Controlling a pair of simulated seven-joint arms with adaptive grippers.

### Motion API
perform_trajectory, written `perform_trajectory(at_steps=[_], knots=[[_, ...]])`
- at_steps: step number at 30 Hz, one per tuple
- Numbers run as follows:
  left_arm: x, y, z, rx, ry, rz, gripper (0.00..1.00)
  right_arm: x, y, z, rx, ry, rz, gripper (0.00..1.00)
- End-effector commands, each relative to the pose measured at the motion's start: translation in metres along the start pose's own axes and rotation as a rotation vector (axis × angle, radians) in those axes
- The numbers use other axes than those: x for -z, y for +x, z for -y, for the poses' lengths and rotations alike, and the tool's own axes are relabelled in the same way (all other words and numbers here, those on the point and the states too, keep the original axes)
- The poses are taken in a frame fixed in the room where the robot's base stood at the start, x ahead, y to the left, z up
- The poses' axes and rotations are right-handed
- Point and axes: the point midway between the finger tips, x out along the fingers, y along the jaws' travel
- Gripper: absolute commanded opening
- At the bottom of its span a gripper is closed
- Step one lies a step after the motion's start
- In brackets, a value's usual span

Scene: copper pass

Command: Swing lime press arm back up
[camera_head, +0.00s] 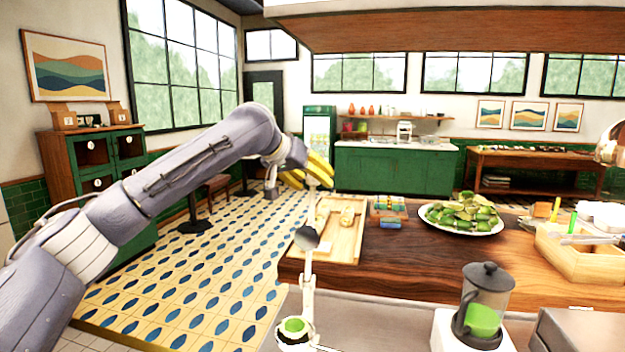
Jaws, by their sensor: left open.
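The lime press (307,285) stands at the front of the counter, left of centre. It is slim and white, with a dark round pressing cup (307,238) partway up. Its arm rises nearly upright to about the height of my gripper. A green lime half (294,325) shows in the bowl at its base. My left gripper (318,176), with yellow fingers, is open at the top end of the press arm. The fingers overlap the arm's tip in the picture; I cannot tell whether they touch it.
A wooden tray (345,258) lies on the wooden counter (430,262) right of the press. A plate of limes (461,229) stands farther right. A blender jug with green liquid (484,310) is at front right, and a wooden crate (580,262) at the right edge.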

Motion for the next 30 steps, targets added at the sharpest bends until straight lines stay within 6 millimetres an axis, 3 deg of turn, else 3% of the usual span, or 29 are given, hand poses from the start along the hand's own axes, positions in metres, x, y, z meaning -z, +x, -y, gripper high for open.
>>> perform_trajectory(at_steps=[5, 18, 24, 30], knots=[[0.001, -0.02, 0.001, 0.001, 0.001, -0.003, 0.57, 0.0, 0.0, 0.001, 0.001, 0.0, 0.0, 0.0], [0.001, -0.093, 0.001, 0.002, 0.001, -0.004, 0.57, 0.0, 0.0, 0.002, 0.002, 0.001, 0.0, 0.0], [0.001, -0.112, 0.001, 0.002, -0.001, -0.004, 0.57, 0.0, 0.0, 0.002, 0.002, 0.001, 0.0, 0.0], [0.001, -0.119, 0.001, 0.002, 0.0, -0.003, 0.57, 0.0, 0.0, 0.002, 0.002, 0.001, 0.0, 0.0]])
